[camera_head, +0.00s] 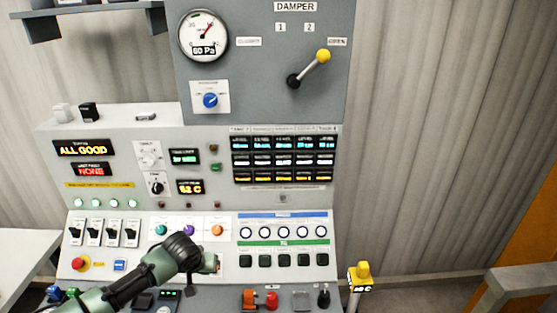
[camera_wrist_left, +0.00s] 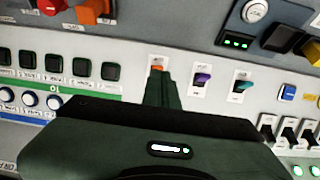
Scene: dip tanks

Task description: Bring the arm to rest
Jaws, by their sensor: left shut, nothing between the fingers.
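My left arm (camera_head: 150,275) comes in from the lower left in the head view, in front of the lower part of the control panel. My left gripper (camera_head: 212,263) is close to the panel, just below the row of coloured knobs. In the left wrist view the left gripper (camera_wrist_left: 160,88) is shut and empty, with its fingers pointing towards the orange knob (camera_wrist_left: 157,67). I cannot tell whether the fingertips touch the panel. My right gripper is not in view.
The panel has a red emergency button (camera_head: 79,263), several black switches (camera_head: 102,232), a blue dial (camera_head: 210,100) and a yellow-tipped damper lever (camera_head: 323,56). A yellow-topped post (camera_head: 361,271) stands at its right.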

